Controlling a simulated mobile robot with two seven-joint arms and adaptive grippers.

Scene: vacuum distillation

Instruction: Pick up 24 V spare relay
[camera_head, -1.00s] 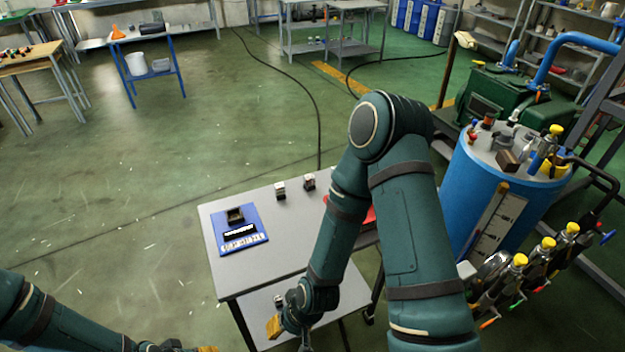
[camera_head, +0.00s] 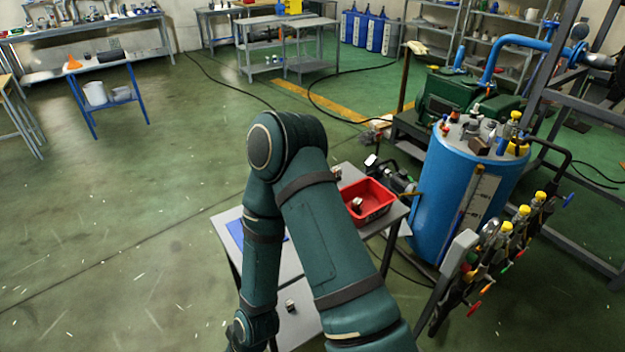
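Several small relay-like blocks show, but their labels are too small to read, so I cannot tell which is the 24 V spare relay. One small block (camera_head: 337,172) is on the tabletop behind the red tray. Another block (camera_head: 357,204) lies inside the red tray (camera_head: 376,212). A third small block (camera_head: 291,305) is on the lower shelf of the grey table (camera_head: 229,217). My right arm crosses the table, and its wrist is at the bottom edge of the picture. Its gripper fingers are out of view. My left arm and gripper are out of view.
The blue mat (camera_head: 236,232) on the table is mostly hidden behind my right arm. A blue tank (camera_head: 455,195) with a valve manifold (camera_head: 500,250) stands right of the table. Open green floor lies to the left.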

